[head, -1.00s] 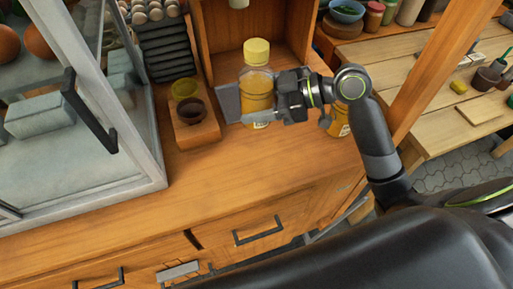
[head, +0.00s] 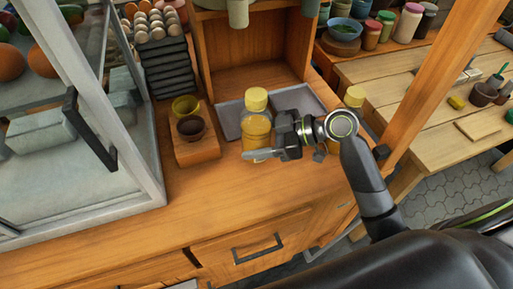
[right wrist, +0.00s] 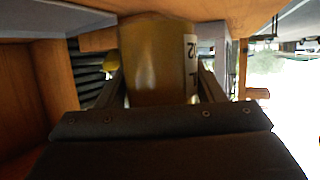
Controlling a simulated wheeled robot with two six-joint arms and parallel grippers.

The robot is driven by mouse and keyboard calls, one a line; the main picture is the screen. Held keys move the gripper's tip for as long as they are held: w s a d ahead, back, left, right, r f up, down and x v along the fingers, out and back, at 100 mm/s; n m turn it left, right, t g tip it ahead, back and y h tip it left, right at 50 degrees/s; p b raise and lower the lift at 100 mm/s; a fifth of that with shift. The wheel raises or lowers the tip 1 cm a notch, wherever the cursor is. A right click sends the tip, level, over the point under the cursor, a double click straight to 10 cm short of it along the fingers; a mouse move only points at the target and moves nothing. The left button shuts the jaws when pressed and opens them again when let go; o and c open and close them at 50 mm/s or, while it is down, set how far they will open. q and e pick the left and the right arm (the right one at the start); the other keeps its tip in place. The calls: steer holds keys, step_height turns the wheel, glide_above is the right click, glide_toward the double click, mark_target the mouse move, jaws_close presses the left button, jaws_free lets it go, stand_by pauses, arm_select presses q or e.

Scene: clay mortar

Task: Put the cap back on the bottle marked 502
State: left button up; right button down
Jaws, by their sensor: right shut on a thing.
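My right gripper (head: 262,152) is shut on a yellow-amber bottle (head: 257,128) with a yellow cap (head: 256,99) on top. The bottle stands upright over the wooden counter; I cannot tell whether its base touches it. In the right wrist view the bottle (right wrist: 157,62) fills the space between the fingers, and its white label (right wrist: 191,65) shows only in part, with what looks like "02". My left gripper is not clearly seen.
A grey tray (head: 228,119) lies behind the held bottle, in front of an open wooden cubby. A wooden block (head: 196,151) with a yellow cup (head: 185,106) and a dark cup (head: 191,127) stands to the left. A glass cabinet is at far left. The front counter is clear.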

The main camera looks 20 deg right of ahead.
steer(key=shift+f, duration=1.75)
steer(key=shift+f, duration=0.2)
steer(key=shift+c, duration=1.9)
jaws_free()
steer(key=shift+r, duration=0.1)
steer(key=shift+d+r, duration=0.1)
steer(key=shift+r, duration=0.05)
steer(key=shift+b+v, duration=0.5)
steer(key=shift+v, duration=3.15)
